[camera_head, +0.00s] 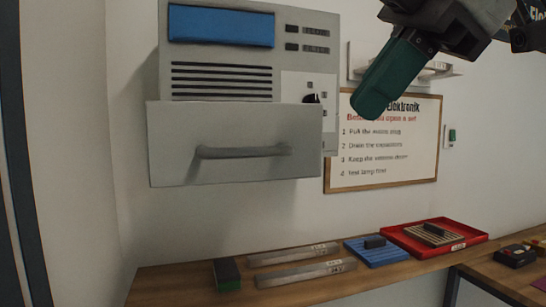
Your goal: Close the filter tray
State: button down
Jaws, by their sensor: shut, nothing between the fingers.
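The filter tray (185,135) is a light grey drawer with a horizontal bar handle (243,152) on its front. It is at the lower part of a grey wall unit (222,85), and its front stands out towards me from the unit. How far it is pulled out is hard to judge. My gripper (375,105) has dark green fingers, shut and empty, pointing down and left. It is to the right of the tray and a little higher in the picture, apart from the handle.
A framed notice board (400,165) hangs behind my gripper, with a small wall shelf (445,70) above it. A wooden bench (190,285) below holds metal bars (305,272), a dark block (227,274), a blue tray (378,254) and a red tray (467,231).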

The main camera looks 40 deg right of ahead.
aim_at(300, 159)
jog(key=x, duration=0.3)
jog(key=w+p+x, duration=0.1)
jog(key=x, duration=0.3)
jog(key=r+p+x, duration=0.1)
jog(key=x, duration=0.3)
jog(key=shift+w+d, duration=0.3)
jog(key=shift+d, duration=0.1)
jog(key=shift+w+d+f+p, duration=0.1)
jog(key=shift+w+d+p, duration=0.1)
jog(key=shift+w, duration=0.2)
jog(key=shift+w+d+p, duration=0.1)
jog(key=shift+w+p, duration=0.05)
jog(key=shift+w, duration=0.25)
jog(key=shift+w+a, duration=0.1)
jog(key=shift+a, duration=0.05)
